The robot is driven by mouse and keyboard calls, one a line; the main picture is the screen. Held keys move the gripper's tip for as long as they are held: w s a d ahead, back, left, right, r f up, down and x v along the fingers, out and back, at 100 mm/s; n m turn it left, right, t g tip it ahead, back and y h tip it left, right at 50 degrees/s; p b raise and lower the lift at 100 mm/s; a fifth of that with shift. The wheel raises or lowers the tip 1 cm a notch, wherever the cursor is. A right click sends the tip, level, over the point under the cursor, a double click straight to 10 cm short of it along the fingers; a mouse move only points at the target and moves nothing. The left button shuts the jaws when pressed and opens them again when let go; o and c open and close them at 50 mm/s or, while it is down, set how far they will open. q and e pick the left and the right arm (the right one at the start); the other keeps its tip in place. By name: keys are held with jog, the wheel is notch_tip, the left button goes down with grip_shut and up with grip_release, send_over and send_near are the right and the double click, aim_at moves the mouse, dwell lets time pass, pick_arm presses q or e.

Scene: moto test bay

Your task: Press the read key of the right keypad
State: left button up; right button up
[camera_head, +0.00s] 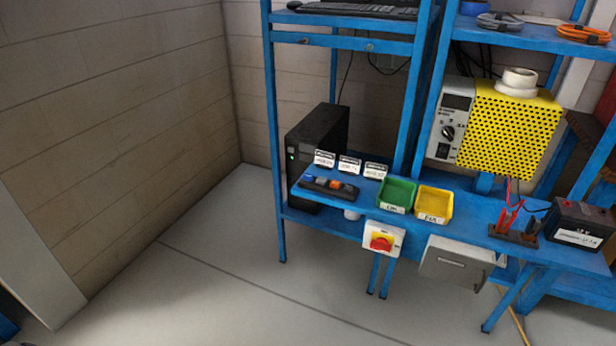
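A dark low key strip (328,188) lies near the left front edge of the blue bench (470,232). The key markings are too small to read, and I cannot tell whether the strip is one keypad or more. Behind it stand three small white-fronted display units: a left one (324,159), a middle one (348,166) and a right one (375,172). Their text is too small to read. Neither of my grippers is in view.
Right of the strip are a green bin (396,194) and a yellow bin (434,204). A black computer (316,142) stands behind. The floor (225,265) in front is clear.

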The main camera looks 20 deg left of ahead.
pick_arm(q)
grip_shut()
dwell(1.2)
